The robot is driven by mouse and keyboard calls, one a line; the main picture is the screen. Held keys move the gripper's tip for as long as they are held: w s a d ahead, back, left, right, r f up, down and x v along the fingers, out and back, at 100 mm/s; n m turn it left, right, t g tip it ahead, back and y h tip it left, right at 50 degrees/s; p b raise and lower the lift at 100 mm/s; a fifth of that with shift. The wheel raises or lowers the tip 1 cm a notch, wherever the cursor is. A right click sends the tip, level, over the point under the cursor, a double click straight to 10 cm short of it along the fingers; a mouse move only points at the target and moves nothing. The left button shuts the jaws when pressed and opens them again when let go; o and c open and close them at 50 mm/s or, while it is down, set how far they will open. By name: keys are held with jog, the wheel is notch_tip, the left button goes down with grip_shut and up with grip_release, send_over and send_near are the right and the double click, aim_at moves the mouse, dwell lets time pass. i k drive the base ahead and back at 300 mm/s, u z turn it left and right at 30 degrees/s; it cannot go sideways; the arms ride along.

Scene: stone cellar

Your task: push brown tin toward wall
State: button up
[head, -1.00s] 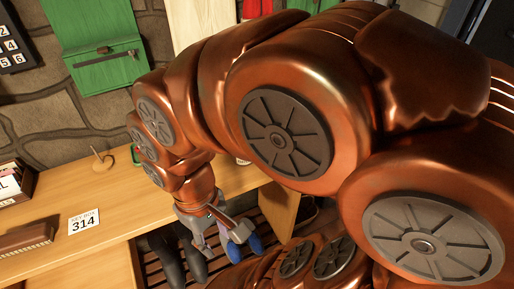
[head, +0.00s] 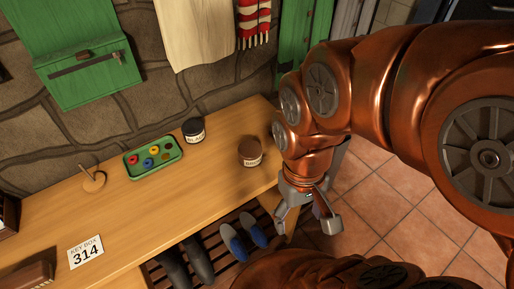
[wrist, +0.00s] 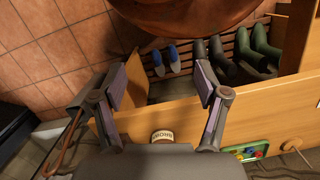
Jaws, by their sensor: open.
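The brown tin (head: 250,152) stands upright on the wooden bench (head: 125,220) near its right end, in the head view. Its pale label shows partly, and the tin's top shows at the lower middle of the wrist view (wrist: 163,134). My gripper (head: 307,214) is open and empty, with its fingers wide apart. It is just off the bench's right end, nearer the front than the tin and not touching it. The stone wall (head: 210,95) runs behind the bench, with a gap of bare wood between it and the tin.
A dark jar (head: 194,130) stands left of the tin, nearer the wall. A green tray (head: 153,158) with coloured pieces lies further left. Blue shoes (head: 243,237) and dark boots rest on a slatted rack below the bench front. Tiled floor (head: 400,200) is open at the right.

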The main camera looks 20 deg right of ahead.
aim_at(250, 152)
jog(key=u, duration=1.7)
jog(key=k, duration=0.55)
jog(key=z, duration=0.5)
